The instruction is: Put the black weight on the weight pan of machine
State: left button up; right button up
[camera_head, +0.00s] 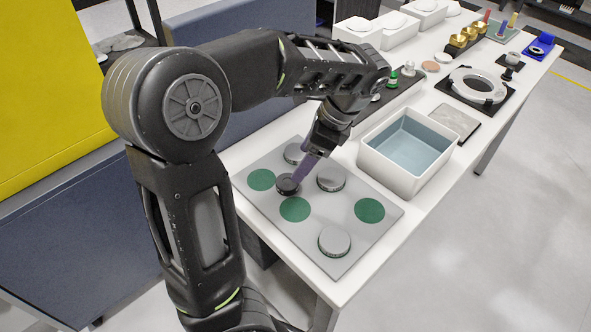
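A small dark round piece, which looks like the black weight (288,187), is at the left part of a grey plate (350,262) on the white table. My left gripper (296,178) points down at it, its purple finger reaching its top edge. The fingers overlap from this angle, so I cannot tell whether they are closed around the weight. I also cannot tell whether the weight rests on the plate or is just above it. No weight pan can be made out with certainty. My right gripper is not in view.
The plate carries silver discs (331,178) and green circles (369,210). A white bin (393,182) with a blue-grey inside stands right of it. Further back are a pale ring on a dark base (470,82), brass cups (459,41) and white boxes (398,31).

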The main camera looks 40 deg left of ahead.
pick_arm(q)
jog(key=p+v, duration=0.2)
jog(key=v, duration=0.1)
jog(key=shift+d+r, duration=0.1)
jog(key=shift+r, duration=0.2)
jog(key=shift+o, duration=0.4)
jog(key=shift+f, duration=0.1)
